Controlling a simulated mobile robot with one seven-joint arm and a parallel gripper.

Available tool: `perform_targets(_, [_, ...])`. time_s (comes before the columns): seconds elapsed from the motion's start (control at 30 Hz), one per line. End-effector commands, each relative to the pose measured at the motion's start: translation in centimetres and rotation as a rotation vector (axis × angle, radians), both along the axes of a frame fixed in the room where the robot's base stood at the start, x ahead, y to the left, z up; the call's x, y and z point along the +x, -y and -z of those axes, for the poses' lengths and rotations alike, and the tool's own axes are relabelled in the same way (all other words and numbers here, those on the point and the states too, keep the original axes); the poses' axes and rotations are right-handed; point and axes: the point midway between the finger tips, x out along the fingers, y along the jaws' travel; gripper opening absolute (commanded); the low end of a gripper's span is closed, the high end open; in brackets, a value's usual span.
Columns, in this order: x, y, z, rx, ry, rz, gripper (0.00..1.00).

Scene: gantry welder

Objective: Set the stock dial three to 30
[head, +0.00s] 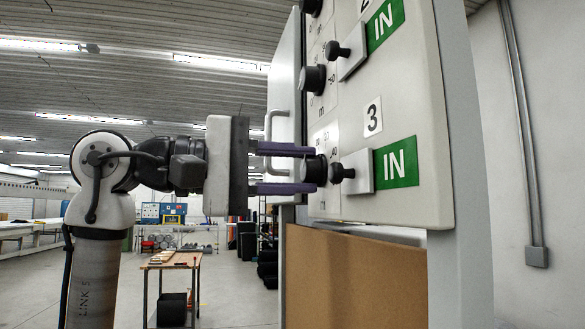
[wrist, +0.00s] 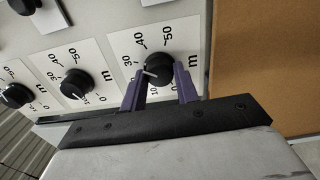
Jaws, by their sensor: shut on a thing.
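Stock dial three is a black round knob (head: 314,169) on the panel, left of the sign with the number 3 (head: 373,116). In the wrist view the dial (wrist: 158,67) sits on a white scale plate (wrist: 123,43) marked 30, 40, 50 and m. Its white pointer line points left, just below the 30 mark; the exact reading is hard to tell, as a finger covers part of the scale. My gripper (head: 308,171) has its two purple fingers on either side of the knob, shut on it; it also shows in the wrist view (wrist: 160,71).
A small black knob on a plate (head: 360,171) and a green IN sign (head: 396,162) are right of the dial. Another dial (head: 314,79) is above. A metal handle (head: 274,131) is close to my fingers. A brown board (head: 355,275) stands below the panel.

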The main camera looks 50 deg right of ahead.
Motion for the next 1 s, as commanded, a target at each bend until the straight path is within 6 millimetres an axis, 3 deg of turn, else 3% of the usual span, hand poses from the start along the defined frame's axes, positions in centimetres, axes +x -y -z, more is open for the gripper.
perform_targets(0.3, [0.01,-0.01,0.02,0.082,-0.098,0.0,0.07])
perform_targets(0.87, [0.01,-0.01,0.03,0.1,-0.119,0.0,0.07])
perform_targets(0.9, [0.01,-0.01,0.03,0.1,-0.119,0.0,0.34])
perform_targets(1.0, [0.01,-0.01,0.02,0.1,-0.119,0.0,0.47])
